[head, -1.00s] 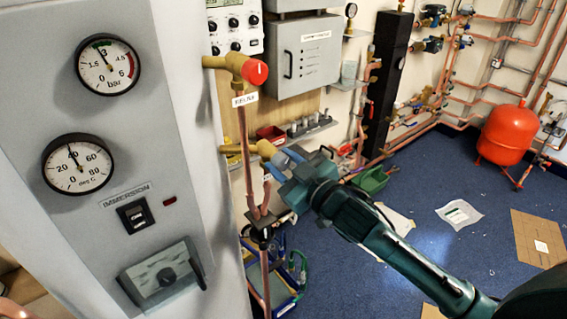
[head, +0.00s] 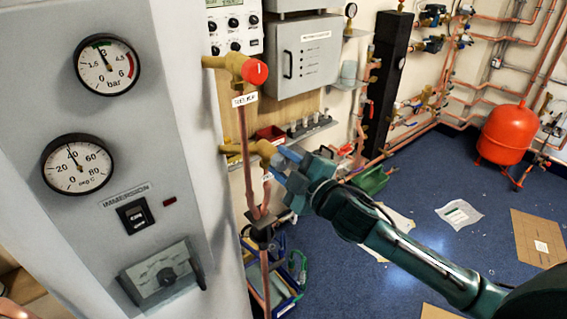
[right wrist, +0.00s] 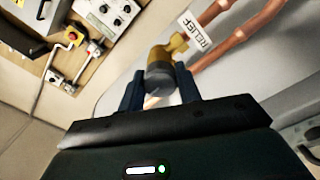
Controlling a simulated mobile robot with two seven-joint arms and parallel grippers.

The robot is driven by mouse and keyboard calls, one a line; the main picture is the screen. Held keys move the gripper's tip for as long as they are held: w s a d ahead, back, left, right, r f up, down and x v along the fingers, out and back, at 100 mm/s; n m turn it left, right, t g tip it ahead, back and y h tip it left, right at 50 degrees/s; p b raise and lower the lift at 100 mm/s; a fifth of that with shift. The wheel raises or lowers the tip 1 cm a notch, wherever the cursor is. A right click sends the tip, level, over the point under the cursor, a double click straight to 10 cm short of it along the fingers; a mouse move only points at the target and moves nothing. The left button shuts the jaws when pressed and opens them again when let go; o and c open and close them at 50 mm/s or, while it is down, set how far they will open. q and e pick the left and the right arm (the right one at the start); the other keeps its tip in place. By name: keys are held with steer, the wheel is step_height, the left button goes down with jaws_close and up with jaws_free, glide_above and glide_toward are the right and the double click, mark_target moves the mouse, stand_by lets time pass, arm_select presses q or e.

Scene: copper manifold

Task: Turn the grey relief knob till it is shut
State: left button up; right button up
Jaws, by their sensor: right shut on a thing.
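The grey relief knob (right wrist: 160,77) sits on the end of a brass valve (right wrist: 168,52) in the right wrist view. A white label reading RELIEF (right wrist: 194,34) is beside it. My right gripper (right wrist: 159,88) has one dark finger on each side of the knob and is shut on it. In the head view my right gripper (head: 283,161) is at the lower brass valve (head: 241,149), under the RELIEF label (head: 245,99). Its blue fingers and body largely hide the knob there. I cannot read the knob's angle. My left gripper is not in view.
A red knob (head: 255,72) on another brass valve is just above. Copper pipes (head: 248,190) run down close to my gripper. The grey panel's pressure gauge (head: 106,65) reads near 3 bar.

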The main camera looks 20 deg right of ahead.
stand_by(0.4)
steer(key=o, duration=1)
steer(key=b+v, duration=0.3)
steer(key=v, duration=1)
steer(key=shift+b, duration=0.3)
steer(key=shift+s, duration=0.1)
